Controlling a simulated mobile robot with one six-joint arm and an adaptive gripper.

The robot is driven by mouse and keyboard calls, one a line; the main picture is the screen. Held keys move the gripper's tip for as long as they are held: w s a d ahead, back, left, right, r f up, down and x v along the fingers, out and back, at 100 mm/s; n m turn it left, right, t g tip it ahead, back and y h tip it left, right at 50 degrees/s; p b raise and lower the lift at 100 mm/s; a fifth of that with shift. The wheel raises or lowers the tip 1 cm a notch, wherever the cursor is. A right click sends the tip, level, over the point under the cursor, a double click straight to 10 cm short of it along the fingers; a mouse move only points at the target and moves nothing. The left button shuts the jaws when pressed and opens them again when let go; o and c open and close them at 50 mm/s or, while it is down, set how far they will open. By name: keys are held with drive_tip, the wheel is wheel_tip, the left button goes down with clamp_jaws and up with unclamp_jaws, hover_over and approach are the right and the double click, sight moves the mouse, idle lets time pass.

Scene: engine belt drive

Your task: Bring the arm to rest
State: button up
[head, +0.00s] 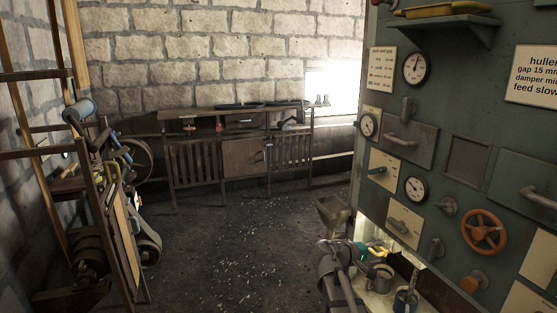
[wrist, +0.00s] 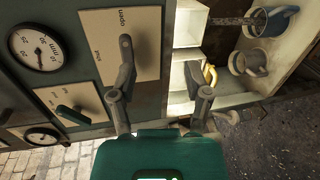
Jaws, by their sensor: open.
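My gripper (wrist: 160,93) is open in the wrist view, its two grey fingers apart with nothing seen between them. Its green body fills the bottom of that view. A grey lever (wrist: 125,48) on a cream plate marked open and shut lies just beyond the left finger. I cannot tell whether they touch. In the head view my grey arm (head: 334,267) is at the lower right, low in front of the green machine panel (head: 450,165). The fingers are hard to make out there.
A blue mug (wrist: 272,22) and a grey mug (wrist: 248,63) stand on a pale shelf close to my gripper. An orange handwheel (head: 484,232) projects from the panel. A wooden bench (head: 245,157) stands at the back wall, ladders (head: 110,215) at left.

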drive_tip(key=s+a+f+m+g+y+p, duration=0.2)
drive_tip(key=s+a+f+m+g+y, duration=0.15)
drive_tip(key=s+f+y, duration=0.4)
drive_tip(key=s+a+f+g+y+p, duration=0.1)
drive_tip(key=s+a+f+y+p, duration=0.1)
drive_tip(key=s+a+y, duration=0.5)
drive_tip(key=shift+s+a+f+m, duration=0.45)
drive_tip(key=shift+s+a, duration=0.55)
drive_tip(key=shift+a, duration=0.95)
drive_tip(key=shift+y, duration=0.25)
drive_tip(key=w+d+r+n+t+h+b, duration=0.1)
drive_tip(key=w+d+r+t+h+b, duration=0.15)
drive_tip(key=w+d+h, duration=0.75)
drive_tip(key=w+d+r+n+t+h+b, duration=0.1)
drive_tip(key=w+r+n+t+h+b, duration=0.2)
drive_tip(key=w+r+h, duration=0.4)
drive_tip(key=w+r, duration=0.3)
drive_tip(key=w, duration=0.1)
drive_tip(key=shift+r+t, duration=0.3)
drive_tip(key=shift+r, duration=0.05)
drive_tip(key=shift+w+d, duration=0.1)
drive_tip(key=shift+d, duration=0.05)
